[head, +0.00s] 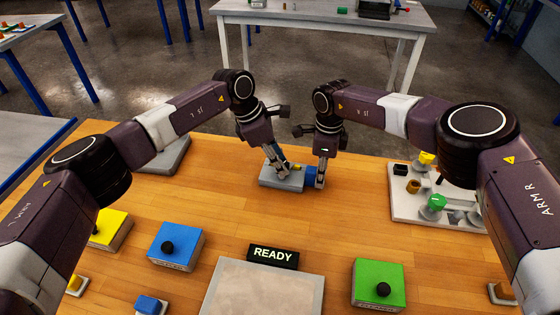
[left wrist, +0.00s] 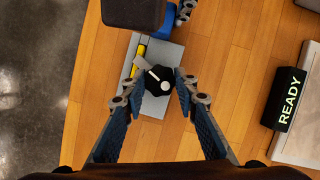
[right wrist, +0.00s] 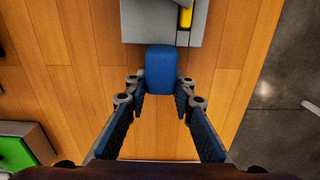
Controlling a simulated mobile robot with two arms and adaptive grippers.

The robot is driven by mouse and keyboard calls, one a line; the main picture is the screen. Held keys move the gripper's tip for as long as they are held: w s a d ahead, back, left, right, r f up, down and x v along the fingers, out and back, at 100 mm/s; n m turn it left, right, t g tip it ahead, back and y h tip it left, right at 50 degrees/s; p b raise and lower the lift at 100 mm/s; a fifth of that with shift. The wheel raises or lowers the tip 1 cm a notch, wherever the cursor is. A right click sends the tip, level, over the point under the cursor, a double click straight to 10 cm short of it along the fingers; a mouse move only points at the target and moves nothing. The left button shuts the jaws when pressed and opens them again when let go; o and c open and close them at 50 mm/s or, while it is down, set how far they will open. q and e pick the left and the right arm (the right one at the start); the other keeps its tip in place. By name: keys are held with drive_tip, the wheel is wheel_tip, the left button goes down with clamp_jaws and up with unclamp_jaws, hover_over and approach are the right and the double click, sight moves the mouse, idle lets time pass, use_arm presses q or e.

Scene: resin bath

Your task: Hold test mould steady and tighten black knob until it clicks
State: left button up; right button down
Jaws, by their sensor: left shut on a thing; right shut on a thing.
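The test mould (head: 285,188) is a flat grey block near the table's far edge, with a blue block (head: 311,176) at its right end. The black knob (left wrist: 159,81), with a white pointer, sits on the grey block in the left wrist view; in the head view my gripper mostly hides it. My left gripper (head: 281,171) points down and is shut on the knob, a finger on each side. My right gripper (right wrist: 160,85) is shut on the blue block, which also shows in the right wrist view (right wrist: 160,66). A yellow strip (left wrist: 139,54) lies beside the knob.
A lit READY sign (head: 273,256) stands behind a pale plate (head: 263,290) at the front. Blue (head: 176,245), yellow (head: 110,229) and green (head: 379,284) boxes stand around it. A white fixture board (head: 440,207) with small parts is at right. The table's middle is clear.

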use_arm(q)
drive_tip(key=shift+m, duration=0.3)
drive_tip(key=shift+a, duration=0.1)
drive_tip(key=o, duration=1.2)
drive_tip(key=shift+c, duration=0.2)
drive_tip(key=v, duration=1.2)
drive_tip(key=shift+w, duration=0.15)
